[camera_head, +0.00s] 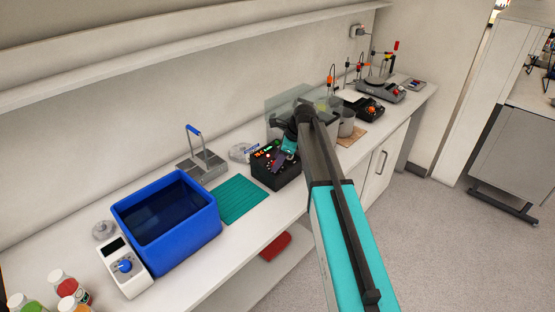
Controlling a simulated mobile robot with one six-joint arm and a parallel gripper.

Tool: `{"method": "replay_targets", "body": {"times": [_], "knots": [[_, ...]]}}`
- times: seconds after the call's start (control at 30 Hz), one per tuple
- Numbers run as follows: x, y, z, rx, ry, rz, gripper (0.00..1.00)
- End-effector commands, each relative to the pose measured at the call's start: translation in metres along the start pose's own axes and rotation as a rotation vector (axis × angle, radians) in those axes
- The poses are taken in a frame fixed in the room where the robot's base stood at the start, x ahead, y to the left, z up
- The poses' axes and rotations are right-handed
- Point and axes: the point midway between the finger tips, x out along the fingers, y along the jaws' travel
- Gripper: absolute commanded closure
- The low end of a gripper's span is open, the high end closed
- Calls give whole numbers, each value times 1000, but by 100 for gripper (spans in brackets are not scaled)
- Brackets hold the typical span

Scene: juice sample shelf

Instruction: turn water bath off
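A blue open tub of dark water (168,222), which looks like the water bath, stands on the bench at the left. A white control box (125,268) with a dark display and a blue knob (124,266) stands against its front left side. My arm reaches over the bench to the right of the tub. My gripper (283,152) is small and partly hidden at a black box (266,172) with lit red and green digits. I cannot tell whether it touches that box or whether its fingers are open.
A teal mat (240,200) lies between the tub and the black box. A metal stand with a blue handle (203,165) is behind it. Jars (66,284) stand at the front left. Beakers and instruments (380,91) fill the far right. A shelf (180,42) runs above.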

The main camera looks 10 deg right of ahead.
Motion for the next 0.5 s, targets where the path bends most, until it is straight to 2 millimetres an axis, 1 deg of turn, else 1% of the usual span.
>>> {"method": "replay_targets", "body": {"times": [0.2,0.47,0.5], "knots": [[6,0,0,0,0,0,55],[6,0,-1,1,0,-1,55],[6,0,-1,1,0,-1,62]]}}
